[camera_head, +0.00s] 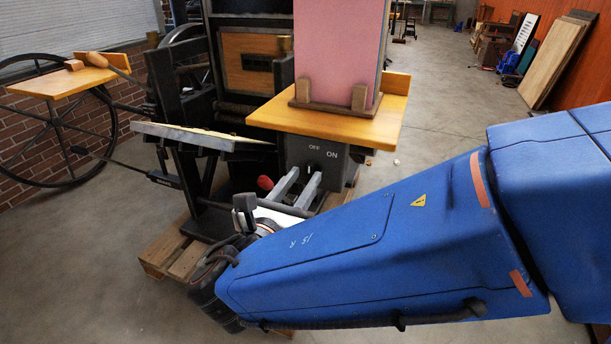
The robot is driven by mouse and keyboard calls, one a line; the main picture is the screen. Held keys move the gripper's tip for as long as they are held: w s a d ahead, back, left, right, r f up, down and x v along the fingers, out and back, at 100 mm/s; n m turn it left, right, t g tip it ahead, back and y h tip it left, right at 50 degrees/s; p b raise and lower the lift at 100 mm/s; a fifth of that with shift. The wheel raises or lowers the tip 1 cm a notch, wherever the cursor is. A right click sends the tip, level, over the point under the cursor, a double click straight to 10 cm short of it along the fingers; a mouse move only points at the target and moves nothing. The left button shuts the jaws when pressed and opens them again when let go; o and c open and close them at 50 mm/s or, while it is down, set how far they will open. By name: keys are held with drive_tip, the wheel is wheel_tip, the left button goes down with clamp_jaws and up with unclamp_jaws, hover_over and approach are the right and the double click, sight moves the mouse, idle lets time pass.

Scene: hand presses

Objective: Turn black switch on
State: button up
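The dark switch panel (329,164) with white OFF and ON lettering is on the press, just under the wooden shelf. The black switch itself is hard to make out against the dark panel around my fingertips, so I cannot tell its position. My gripper (304,172) reaches up to the panel below the lettering. Its two grey fingers are apart with a dark gap between them, and I see nothing held. Whether a fingertip touches the switch is unclear. My blue arm comes in from the right and hides the lower right of the press.
The wooden shelf (375,126) with a pink board (336,50) overhangs the panel. A tilted grey plate (185,135) and a red knob (265,183) are to the left. The press stands on a wooden pallet (160,256). The floor (440,100) behind my arm is mostly clear.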

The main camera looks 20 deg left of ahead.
drive_tip(key=shift+w+d, duration=0.1)
drive_tip(key=shift+w, duration=0.9)
drive_tip(key=shift+c, duration=0.3)
clamp_jaws()
